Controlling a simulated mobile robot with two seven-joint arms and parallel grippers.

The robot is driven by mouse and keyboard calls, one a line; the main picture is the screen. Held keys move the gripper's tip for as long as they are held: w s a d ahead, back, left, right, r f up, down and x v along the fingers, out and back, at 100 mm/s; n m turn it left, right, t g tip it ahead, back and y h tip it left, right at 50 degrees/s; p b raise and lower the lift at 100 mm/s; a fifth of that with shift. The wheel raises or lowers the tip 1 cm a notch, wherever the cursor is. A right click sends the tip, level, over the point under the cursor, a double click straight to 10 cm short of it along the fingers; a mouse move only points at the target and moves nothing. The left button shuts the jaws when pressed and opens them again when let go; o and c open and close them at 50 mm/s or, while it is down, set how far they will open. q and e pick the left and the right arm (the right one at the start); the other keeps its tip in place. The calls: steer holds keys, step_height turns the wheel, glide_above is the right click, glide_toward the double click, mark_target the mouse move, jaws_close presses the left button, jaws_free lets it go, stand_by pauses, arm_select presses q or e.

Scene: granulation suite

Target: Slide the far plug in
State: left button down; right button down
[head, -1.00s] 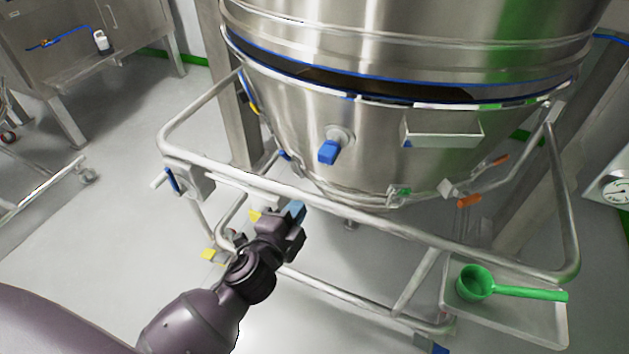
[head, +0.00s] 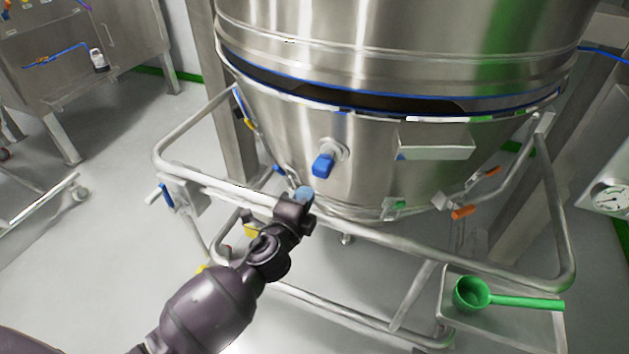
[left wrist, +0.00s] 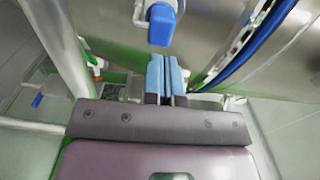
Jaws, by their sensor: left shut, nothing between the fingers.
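A blue plug (head: 323,164) sticks out from a round port on the front of the steel bowl (head: 290,135). It also shows at the top of the left wrist view (left wrist: 162,25), just beyond my fingertips. I cannot tell for sure whether this is the far plug. My left gripper (head: 304,193) is just below and left of it in the head view, its light-blue fingers shut and empty. In the left wrist view the fingers (left wrist: 167,76) lie side by side, with a visible gap to the plug. My right gripper is in neither view.
A tubular rail (head: 400,243) of the bowl's frame runs around its front, close to my left gripper. A green scoop (head: 475,294) lies on a tray (head: 485,325) at right. A steel box (head: 436,140) and orange-handled clamps (head: 464,212) sit on the bowl's right side.

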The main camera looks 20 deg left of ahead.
mark_target(318, 172)
arm_select(q)
steer(key=w, duration=0.4)
steer(key=shift+w+f, duration=0.1)
steer(key=shift+w, duration=0.1)
steer(key=shift+w+d+b, duration=0.1)
steer(key=shift+w+b, duration=0.2)
steer(key=shift+w, duration=0.2)
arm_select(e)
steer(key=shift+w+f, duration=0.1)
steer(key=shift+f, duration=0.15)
arm_select(q)
steer(key=w, duration=0.3)
steer(key=shift+w, duration=0.2)
steer(key=shift+r, duration=0.4)
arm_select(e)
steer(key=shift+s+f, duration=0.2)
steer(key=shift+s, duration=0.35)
